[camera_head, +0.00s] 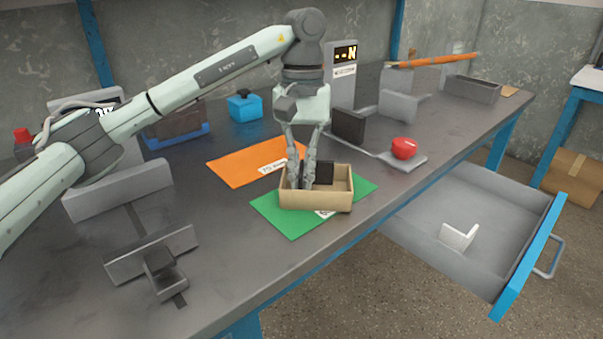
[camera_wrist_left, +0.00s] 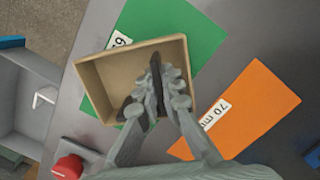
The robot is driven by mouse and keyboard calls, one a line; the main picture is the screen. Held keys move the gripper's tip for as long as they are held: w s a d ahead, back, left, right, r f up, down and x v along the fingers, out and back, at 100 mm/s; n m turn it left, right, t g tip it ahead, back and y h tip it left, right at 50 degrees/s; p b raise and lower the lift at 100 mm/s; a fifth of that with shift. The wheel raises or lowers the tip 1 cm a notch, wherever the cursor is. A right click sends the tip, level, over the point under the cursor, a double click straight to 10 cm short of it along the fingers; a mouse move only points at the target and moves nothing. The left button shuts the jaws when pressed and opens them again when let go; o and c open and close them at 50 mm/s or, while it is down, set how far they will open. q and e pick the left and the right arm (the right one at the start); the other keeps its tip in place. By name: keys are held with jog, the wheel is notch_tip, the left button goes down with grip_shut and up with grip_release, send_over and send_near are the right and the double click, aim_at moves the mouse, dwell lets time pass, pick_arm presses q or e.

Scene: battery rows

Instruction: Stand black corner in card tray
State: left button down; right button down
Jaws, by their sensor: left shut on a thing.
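The card tray (camera_head: 317,200) is an open brown box on a green mat (camera_head: 275,215). It also shows in the left wrist view (camera_wrist_left: 95,83). My left gripper (camera_head: 303,184) points down with its fingertips inside the tray. It is shut on the black corner (camera_head: 325,172), whose dark plate shows beside the fingers. In the left wrist view the fingers (camera_wrist_left: 156,76) pinch the dark piece (camera_wrist_left: 139,86) within the tray walls. The tray's front wall and the fingers hide its lower edge, so I cannot tell whether it touches the floor. My right gripper is out of view.
An orange mat (camera_head: 235,167) lies behind the tray. A red button (camera_head: 404,148) on a grey plate, a dark upright plate (camera_head: 348,125) and a blue box (camera_head: 244,106) stand farther back. An open drawer (camera_head: 415,230) at right holds a white corner (camera_head: 458,236). Grey fixtures (camera_head: 155,255) stand front left.

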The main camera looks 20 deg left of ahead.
aim_at(302, 164)
pick_arm(q)
jog(key=c, duration=2)
grip_release()
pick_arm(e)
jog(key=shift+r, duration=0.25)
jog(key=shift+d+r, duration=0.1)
